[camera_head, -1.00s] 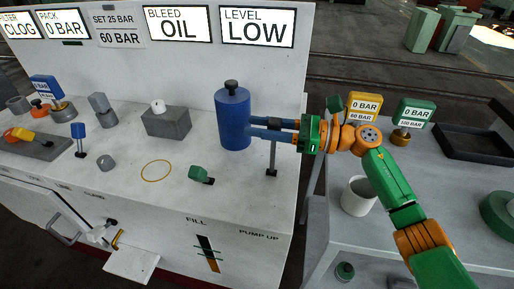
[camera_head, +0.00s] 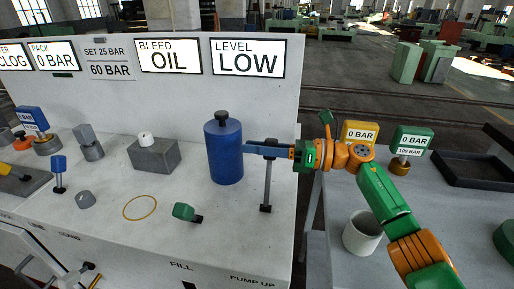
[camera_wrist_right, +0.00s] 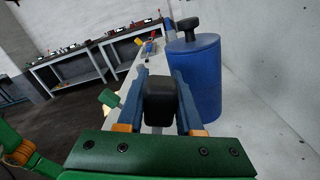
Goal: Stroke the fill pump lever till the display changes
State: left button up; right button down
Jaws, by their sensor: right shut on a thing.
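The fill pump lever (camera_head: 267,188) is a thin dark post standing on the bench top, right of the blue tank (camera_head: 226,160). My right gripper (camera_head: 256,150) is shut on its upper end, reaching in from the right. In the right wrist view, the lever's black grip (camera_wrist_right: 160,101) sits between the two blue fingers, with the blue tank beyond them. The level display (camera_head: 248,59) reads LOW. My left gripper is not in view.
The bleed display (camera_head: 170,57) reads OIL. A green-headed lever (camera_head: 184,212) and a yellow ring (camera_head: 140,207) are on the bench. On the right table stand a white cup (camera_head: 361,235), gauge signs (camera_head: 411,140) and a dark tray (camera_head: 470,168).

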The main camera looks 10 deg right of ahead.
jog(key=c, duration=0.6)
grip_release()
jog(key=shift+w, duration=0.15)
jog(key=shift+o, duration=0.2)
jog(key=b+v, duration=0.1)
jog(key=v, duration=0.6)
jog(key=shift+b, duration=0.3)
